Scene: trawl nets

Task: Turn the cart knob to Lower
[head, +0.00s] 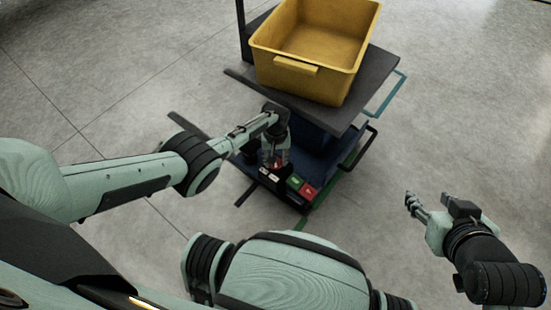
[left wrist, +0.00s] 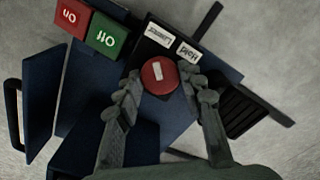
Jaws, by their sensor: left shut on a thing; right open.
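The cart knob (left wrist: 158,75) is a round red knob with a white line on its top. In the left wrist view the line runs nearly straight up the picture, towards a white label that seems to read Lower (left wrist: 158,36). A second white label reading Hold (left wrist: 188,53) sits to its right. My left gripper (left wrist: 160,84) is shut on the knob, one finger on each side. In the head view my left gripper (head: 273,160) reaches down to the cart's control panel and mostly hides the knob. My right gripper (head: 428,207) is open and empty, away from the cart.
The cart's dark top platform (head: 375,85) carries a yellow bin (head: 310,66) just beyond my left gripper. The grey floor around is clear.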

